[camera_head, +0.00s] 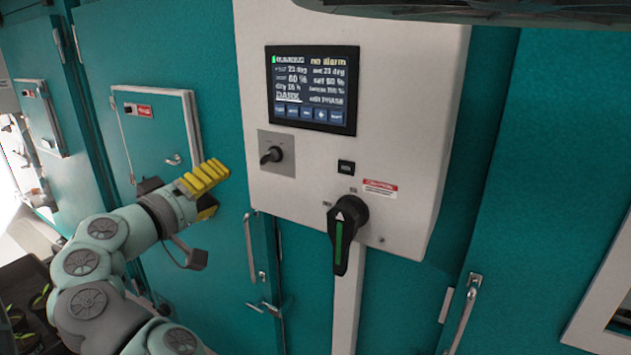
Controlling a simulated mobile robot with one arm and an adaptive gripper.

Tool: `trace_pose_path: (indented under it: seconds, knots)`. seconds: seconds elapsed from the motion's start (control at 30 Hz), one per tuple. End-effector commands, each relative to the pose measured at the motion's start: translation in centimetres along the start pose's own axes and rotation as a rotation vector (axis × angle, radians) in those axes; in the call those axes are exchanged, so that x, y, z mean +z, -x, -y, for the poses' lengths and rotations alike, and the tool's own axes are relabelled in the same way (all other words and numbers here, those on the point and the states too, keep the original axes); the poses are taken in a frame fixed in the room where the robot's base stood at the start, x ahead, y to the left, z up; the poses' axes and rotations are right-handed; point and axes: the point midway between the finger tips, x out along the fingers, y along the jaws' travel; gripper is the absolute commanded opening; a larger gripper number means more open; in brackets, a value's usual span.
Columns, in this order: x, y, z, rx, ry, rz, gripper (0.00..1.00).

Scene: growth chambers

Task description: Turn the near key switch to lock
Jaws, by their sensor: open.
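The key switch (271,156) is a dark knob on a square grey metal plate at the lower left of the white control box. The knob sticks out and points to the left; any position marks are too small to read. My gripper (215,191), with yellow finger pads, is left of the plate and a little below the knob. It is open and appears empty, with clear space between it and the knob. The lower finger is partly hidden.
A display (312,89) sits above the switch on the control box (415,110). A large black rotary handle (346,225) projects at lower right.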

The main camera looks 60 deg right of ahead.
Motion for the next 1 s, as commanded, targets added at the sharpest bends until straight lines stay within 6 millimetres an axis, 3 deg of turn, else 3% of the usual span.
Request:
trace_pose_path:
  seconds: [0.4, 1.0]
  knots:
    - [-0.1, -5.0, -0.4, 0.002, 0.001, 0.006, 0.60]
    - [-0.1, -10.6, -0.3, 0.003, -0.001, 0.003, 0.60]
